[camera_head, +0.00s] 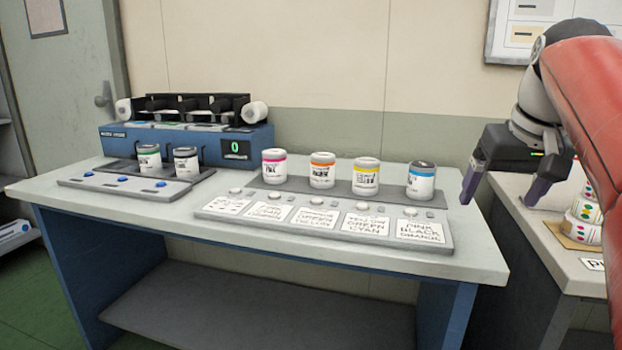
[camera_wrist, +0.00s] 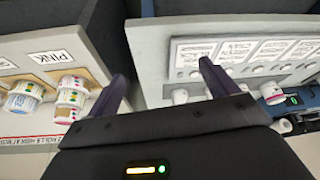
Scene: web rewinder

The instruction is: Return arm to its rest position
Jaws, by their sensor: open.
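My gripper (camera_head: 500,185) is at the right in the head view, raised above the gap between the main table and the right-hand table. Its two fingers are apart with nothing between them. In the wrist view my gripper (camera_wrist: 165,85) also shows open and empty, pointing toward the gap between the two tables. My arm (camera_head: 590,100) is bent and comes in from the right edge of the head view.
Several labelled rolls stand in a row on the main table (camera_head: 120,208), among them a blue-banded one (camera_head: 421,182) nearest my gripper. The rewinder (camera_head: 185,140) stands at the back left. Stacked rolls (camera_head: 583,222) stand on the right-hand table (camera_head: 540,225).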

